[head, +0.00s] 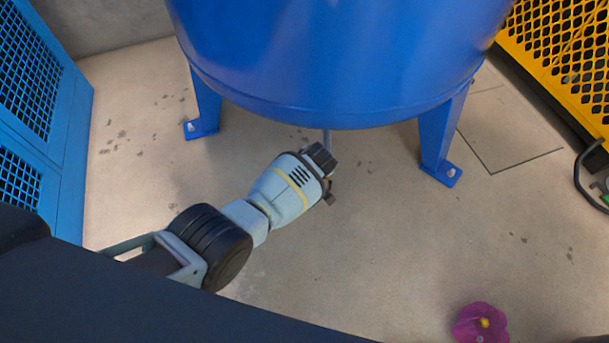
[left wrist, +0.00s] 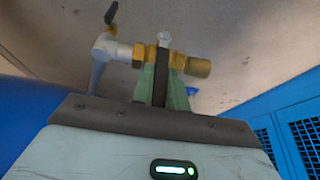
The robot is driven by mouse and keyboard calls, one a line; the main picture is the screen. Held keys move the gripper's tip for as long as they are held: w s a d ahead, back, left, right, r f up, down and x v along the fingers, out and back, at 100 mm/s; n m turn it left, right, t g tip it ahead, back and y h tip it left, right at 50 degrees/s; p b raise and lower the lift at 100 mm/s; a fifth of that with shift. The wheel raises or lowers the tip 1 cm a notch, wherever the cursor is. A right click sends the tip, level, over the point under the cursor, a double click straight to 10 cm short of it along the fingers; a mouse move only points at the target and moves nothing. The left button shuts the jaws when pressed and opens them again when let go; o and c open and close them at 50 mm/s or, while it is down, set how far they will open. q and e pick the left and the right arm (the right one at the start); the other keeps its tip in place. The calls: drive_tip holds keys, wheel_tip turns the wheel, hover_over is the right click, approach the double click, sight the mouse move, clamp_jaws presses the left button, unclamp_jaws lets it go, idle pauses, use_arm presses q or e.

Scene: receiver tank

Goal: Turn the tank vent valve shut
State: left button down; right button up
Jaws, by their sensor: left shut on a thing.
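The brass tank vent valve (left wrist: 198,67) shows in the left wrist view, beside a grey elbow (left wrist: 108,47) with a dark handle at its left. A silver nut (left wrist: 165,37) sits on top of the valve. My left gripper (left wrist: 163,82) has its green fingers closed around a dark strip, which looks like the valve's lever, right at the valve body. In the head view my left gripper (head: 325,172) is under the blue tank (head: 340,60), by a thin pipe (head: 328,138) coming down from it. The valve itself is mostly hidden there. My right gripper is not in view.
The tank's blue legs (head: 205,108) and (head: 440,140) stand on either side of my left gripper. A blue mesh cabinet (head: 70,130) is at left, a yellow mesh guard (head: 560,50) at right. A magenta flower-like thing (head: 482,323) is at the bottom. The floor between is clear.

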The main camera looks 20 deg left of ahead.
use_arm(q)
drive_tip(key=shift+a, duration=0.1)
drive_tip(key=c, duration=1.4)
unclamp_jaws()
drive_tip(key=shift+w, duration=0.1)
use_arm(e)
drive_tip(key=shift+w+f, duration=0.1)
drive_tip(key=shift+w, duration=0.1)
use_arm(q)
drive_tip(key=shift+r, duration=0.1)
